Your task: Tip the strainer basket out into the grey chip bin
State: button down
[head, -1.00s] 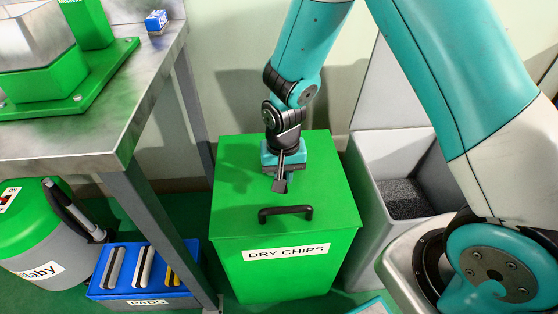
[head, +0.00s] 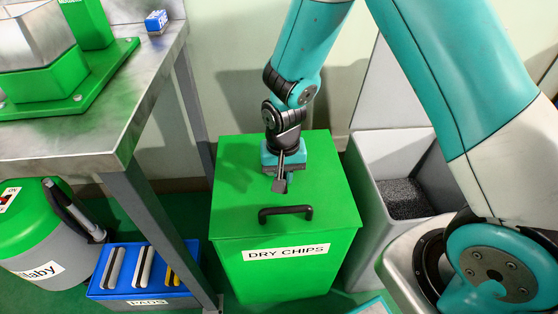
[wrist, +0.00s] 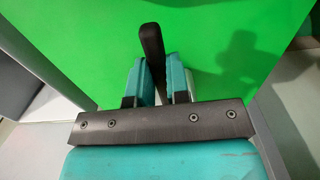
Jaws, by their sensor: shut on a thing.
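My gripper (head: 280,186) is over the green lid in the head view, pointing down. In the wrist view its teal fingers (wrist: 158,82) are closed on a narrow dark bar (wrist: 152,50), which stands out past them. What the bar belongs to cannot be told. No strainer basket can be made out in either view. The grey chip bin (head: 361,195) stands open at the right in the head view, with dark grey chips (head: 403,198) inside. My gripper is to the left of it, not over it.
A green bin (head: 285,270) labelled DRY CHIPS, with a closed lid and black handle (head: 285,212), stands below my gripper. A steel bench (head: 120,100) is at the left. A blue PADS box (head: 140,295) and a green-topped grey drum (head: 40,240) stand at lower left.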

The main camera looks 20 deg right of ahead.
jog(key=shift+r, duration=0.1)
jog(key=shift+r+p, duration=0.95)
jog(key=shift+p, duration=0.05)
dwell(0.3)
jog(key=shift+r+p, duration=1.5)
jog(key=shift+p, duration=0.05)
jog(key=shift+r+p, duration=1.5)
